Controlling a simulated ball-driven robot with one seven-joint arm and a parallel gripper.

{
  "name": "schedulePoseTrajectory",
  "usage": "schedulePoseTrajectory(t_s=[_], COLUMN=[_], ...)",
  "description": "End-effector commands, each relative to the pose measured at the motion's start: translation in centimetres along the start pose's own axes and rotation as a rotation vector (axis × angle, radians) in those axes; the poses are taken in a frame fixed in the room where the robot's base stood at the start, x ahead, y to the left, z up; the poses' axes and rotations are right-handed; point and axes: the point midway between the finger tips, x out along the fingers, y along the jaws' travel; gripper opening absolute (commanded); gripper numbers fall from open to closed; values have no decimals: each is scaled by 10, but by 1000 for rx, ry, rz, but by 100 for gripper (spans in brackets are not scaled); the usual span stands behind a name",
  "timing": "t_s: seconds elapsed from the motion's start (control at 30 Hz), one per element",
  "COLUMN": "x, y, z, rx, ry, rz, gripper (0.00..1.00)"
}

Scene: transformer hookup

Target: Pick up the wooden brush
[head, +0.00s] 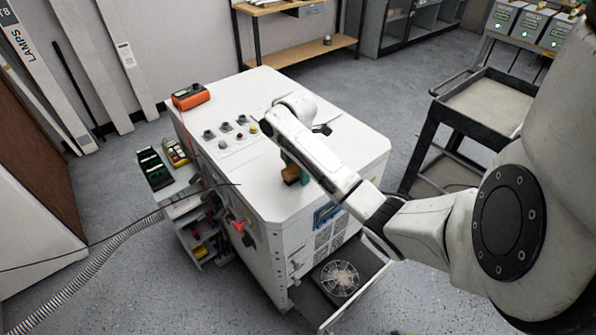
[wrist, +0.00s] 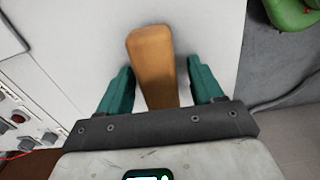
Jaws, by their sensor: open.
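The wooden brush (wrist: 153,62) shows in the wrist view as an orange-brown wooden piece on the white cabinet top. Its near end passes between the two teal fingers of my gripper (wrist: 163,88), and the part closest to the gripper's dark bar is hidden. The fingers stand open, one on each side of the brush, with a gap on both sides. In the head view, a small part of the brush (head: 291,174) shows beside a teal finger, below my arm, on the cabinet top. The rest is hidden by my arm.
The white cabinet (head: 270,200) has knobs on top and an orange meter (head: 190,96) at its back left corner. An open drawer (head: 372,290) juts out at its front. A dark cart (head: 480,105) stands to the right. A grey hose (head: 95,265) runs at the left.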

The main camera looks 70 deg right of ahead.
Motion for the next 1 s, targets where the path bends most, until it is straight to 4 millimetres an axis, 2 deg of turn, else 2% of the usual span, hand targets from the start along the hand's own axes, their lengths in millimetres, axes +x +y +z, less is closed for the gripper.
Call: schedulePoseTrajectory(t_s=[0.23, 0.83, 1.0], x=[2, 2, 1], y=[0, 0, 0], z=[0, 0, 0], rx=[0, 0, 0], ry=[0, 0, -1], rz=[0, 0, 0], gripper=[66, 9, 8])
